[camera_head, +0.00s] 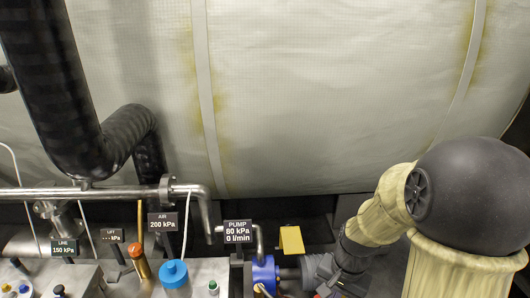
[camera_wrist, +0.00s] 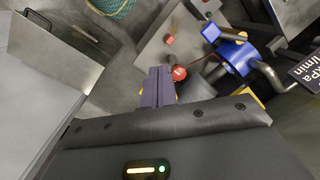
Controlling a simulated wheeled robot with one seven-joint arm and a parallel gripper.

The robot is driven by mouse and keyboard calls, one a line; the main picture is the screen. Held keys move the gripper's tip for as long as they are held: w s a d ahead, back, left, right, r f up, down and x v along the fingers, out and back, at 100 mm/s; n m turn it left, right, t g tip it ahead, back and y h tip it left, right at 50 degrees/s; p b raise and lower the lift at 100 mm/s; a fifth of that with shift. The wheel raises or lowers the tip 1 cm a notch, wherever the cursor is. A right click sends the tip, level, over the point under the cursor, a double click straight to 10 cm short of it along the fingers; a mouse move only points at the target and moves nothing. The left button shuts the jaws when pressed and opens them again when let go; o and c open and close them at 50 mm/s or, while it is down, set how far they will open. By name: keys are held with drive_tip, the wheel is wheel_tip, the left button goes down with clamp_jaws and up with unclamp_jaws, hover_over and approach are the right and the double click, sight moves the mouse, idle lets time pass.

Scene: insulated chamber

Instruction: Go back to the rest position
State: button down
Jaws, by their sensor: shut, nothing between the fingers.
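My gripper (camera_wrist: 158,88) shows in the wrist view as two purple-grey fingers, pressed together with nothing between them. They point toward the floor beside a red round knob (camera_wrist: 179,73) and a blue pump (camera_wrist: 238,55); I cannot tell whether they touch the knob. In the head view my beige-sleeved arm comes in from the right and reaches down to the bottom edge, just right of the blue pump (camera_head: 263,273). The fingertips are not clear there.
A pipe (camera_head: 100,192) with pressure signs runs along the left. A grey box (camera_head: 195,277) with a blue knob (camera_head: 173,273) stands below it. A yellow tag (camera_head: 291,239) is near the arm. A metal box (camera_wrist: 52,52) lies left in the wrist view.

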drive_tip(key=r+n+t, duration=0.1)
drive_tip(key=n, duration=0.1)
drive_tip(key=s+r+n+t, duration=0.1)
drive_tip(key=n, duration=0.1)
drive_tip(key=s+r+n+h, duration=0.1)
drive_tip(key=n, duration=0.1)
drive_tip(key=shift+s+a+r+n+t, duration=0.15)
drive_tip(key=shift+a+r+n+t, duration=0.15)
drive_tip(key=shift+a+t, duration=0.1)
drive_tip(key=shift+d, duration=0.1)
drive_tip(key=shift+s+d, duration=0.1)
drive_tip(key=shift+s, duration=0.1)
